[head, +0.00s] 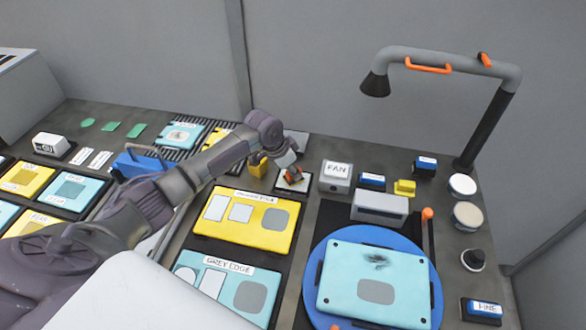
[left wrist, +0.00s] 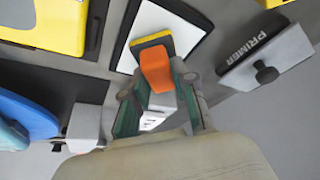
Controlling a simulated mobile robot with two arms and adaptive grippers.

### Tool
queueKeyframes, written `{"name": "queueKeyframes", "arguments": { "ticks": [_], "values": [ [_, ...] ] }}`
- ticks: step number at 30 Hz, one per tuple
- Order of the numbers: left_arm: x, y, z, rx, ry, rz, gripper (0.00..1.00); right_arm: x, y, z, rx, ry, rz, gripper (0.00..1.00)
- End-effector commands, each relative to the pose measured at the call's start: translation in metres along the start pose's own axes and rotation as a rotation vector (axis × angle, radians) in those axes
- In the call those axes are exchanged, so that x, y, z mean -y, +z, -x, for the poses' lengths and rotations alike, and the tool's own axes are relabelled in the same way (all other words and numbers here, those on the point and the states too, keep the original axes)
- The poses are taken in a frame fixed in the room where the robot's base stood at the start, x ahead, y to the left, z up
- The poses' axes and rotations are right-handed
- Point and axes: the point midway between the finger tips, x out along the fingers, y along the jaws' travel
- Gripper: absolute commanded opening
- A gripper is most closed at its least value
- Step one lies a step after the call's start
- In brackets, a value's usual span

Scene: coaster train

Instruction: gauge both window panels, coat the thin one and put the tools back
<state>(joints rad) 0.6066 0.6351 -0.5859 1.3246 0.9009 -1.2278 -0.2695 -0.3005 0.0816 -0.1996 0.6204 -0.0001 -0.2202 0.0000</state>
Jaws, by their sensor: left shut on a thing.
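A light-blue window panel (head: 350,290) with a dark scuff and a grey square lies on the blue round turntable (head: 312,272). More light-blue and yellow panels (head: 28,178) lie in dark trays at the left; which one is thin I cannot tell. My left gripper (head: 287,160) is shut on a small tool (left wrist: 157,72) with an orange part, a grey body and a yellow-and-dark end. The tool is over or on a white pad with a dark border (left wrist: 150,20); contact is unclear. My right gripper is not in view.
An extraction arm (head: 455,66) rises at the right. A PRIMER box (left wrist: 265,58) is near the gripper.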

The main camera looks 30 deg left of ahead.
Motion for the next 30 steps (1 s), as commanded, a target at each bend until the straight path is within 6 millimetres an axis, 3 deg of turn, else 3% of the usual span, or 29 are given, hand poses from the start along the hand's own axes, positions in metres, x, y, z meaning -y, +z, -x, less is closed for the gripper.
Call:
{"name": "queueKeyframes", "arguments": {
  "ticks": [21, 30],
  "values": [
    [0.001, -0.025, 0.058, -0.006, -0.002, 0.000, 0.00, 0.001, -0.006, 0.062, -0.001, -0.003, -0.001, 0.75],
    [0.001, -0.027, 0.061, -0.006, -0.002, 0.000, 0.00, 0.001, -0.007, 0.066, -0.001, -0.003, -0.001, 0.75]
  ]
}}
